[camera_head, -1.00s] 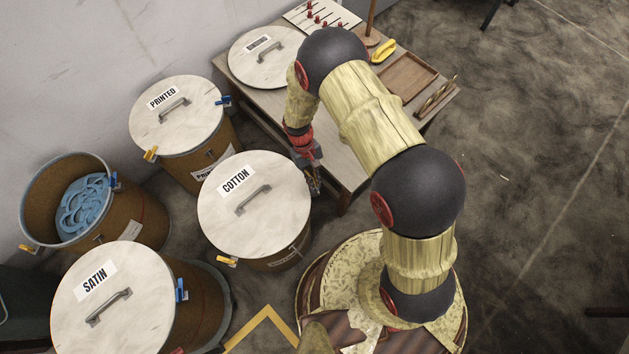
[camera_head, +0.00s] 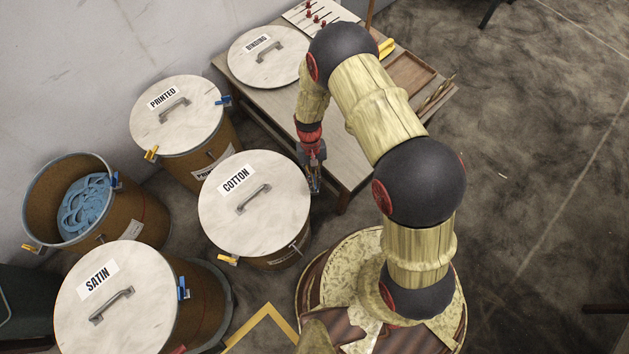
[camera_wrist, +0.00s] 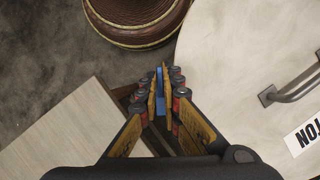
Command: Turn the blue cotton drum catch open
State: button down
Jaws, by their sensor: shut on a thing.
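The cotton drum (camera_head: 280,258) stands in the middle of the head view under its round pale lid (camera_head: 285,215), marked COTTON. The lid also fills the right of the wrist view (camera_wrist: 235,60). My gripper (camera_head: 314,188) is at the drum's right rim, pointing down. In the wrist view my gripper (camera_wrist: 162,95) is shut on the blue catch (camera_wrist: 160,104), a narrow blue piece between the fingertips beside the lid's edge. In the head view the gripper hides the blue catch. A yellow catch (camera_head: 228,260) sits on the drum's front-left side.
The printed drum (camera_head: 205,150), the satin drum (camera_head: 200,305) and an open drum (camera_head: 38,195) with blue tape stand close on the left. A table (camera_head: 345,165) lies just behind my gripper, with the binding lid (camera_head: 285,70) on it.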

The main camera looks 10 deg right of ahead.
jog(key=c, duration=2.1)
grip_release()
jog(key=shift+o, duration=0.5)
jog(key=v, duration=1.2)
